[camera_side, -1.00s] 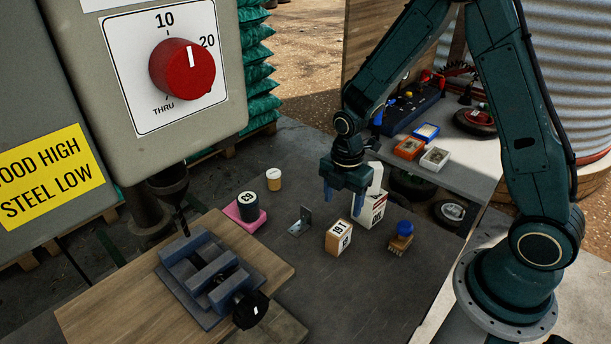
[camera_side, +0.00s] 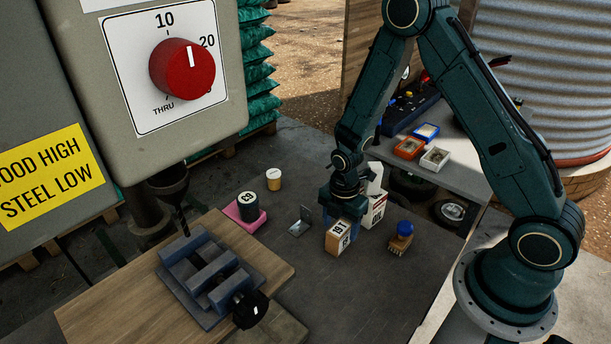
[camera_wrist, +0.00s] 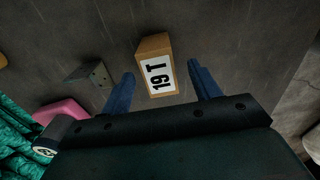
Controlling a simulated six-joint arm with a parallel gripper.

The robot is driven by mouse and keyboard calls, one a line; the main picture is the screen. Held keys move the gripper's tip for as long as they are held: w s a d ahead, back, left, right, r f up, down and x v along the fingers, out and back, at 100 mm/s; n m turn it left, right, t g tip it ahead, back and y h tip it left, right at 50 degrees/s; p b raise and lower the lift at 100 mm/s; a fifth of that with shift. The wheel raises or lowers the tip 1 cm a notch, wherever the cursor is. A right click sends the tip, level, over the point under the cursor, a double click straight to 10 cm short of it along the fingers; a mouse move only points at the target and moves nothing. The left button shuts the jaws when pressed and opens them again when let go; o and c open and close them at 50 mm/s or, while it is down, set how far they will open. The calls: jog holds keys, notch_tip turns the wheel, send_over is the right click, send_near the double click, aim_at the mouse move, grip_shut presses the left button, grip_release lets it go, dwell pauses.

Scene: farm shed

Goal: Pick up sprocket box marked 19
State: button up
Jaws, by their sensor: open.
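The sprocket box (camera_side: 338,238) is a small tan box with a white label, standing on the dark bench top. In the wrist view the box (camera_wrist: 153,45) shows its label reading "19 T". My gripper (camera_side: 344,212) is just behind and above the box in the side view, and its fingers are mostly hidden there. In the wrist view my gripper (camera_wrist: 162,80) is open, with one blue finger on each side of the box. The fingers look clear of it, with nothing held between them.
A white-and-red carton (camera_side: 377,205) stands close behind the box. A blue-knobbed brush (camera_side: 401,238) is to its right, and a metal angle bracket (camera_side: 300,222) to its left. A vise (camera_side: 210,275) sits on a wooden board at front left. A dark cylinder (camera_side: 247,206) rests on a pink block.

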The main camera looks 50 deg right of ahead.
aim_at(340, 228)
jog(key=shift+f, duration=0.15)
jog(key=shift+f, duration=2.45)
jog(key=c, duration=1.1)
jog(key=shift+c, duration=0.2)
jog(key=shift+r, duration=0.1)
notch_tip(340, 228, up, 20)
